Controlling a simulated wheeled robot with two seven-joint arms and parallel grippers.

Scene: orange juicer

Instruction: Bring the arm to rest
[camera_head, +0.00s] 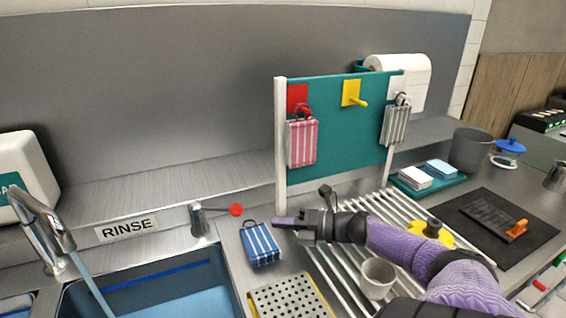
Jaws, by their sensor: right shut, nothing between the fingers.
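My right arm comes in from the lower right, over the slatted drain rack. My right gripper (285,222) points left and is shut and empty. Its fingertips are just right of and above a blue striped bag-shaped item (260,246) that stands on the counter. I cannot tell whether they touch it. My left gripper is not in view.
A teal board (340,130) with hooks holds a pink striped bag (302,143) and a grey striped bag (396,125). A cup (377,278) stands below my arm. A perforated tray (290,298) and a sink (150,285) lie left.

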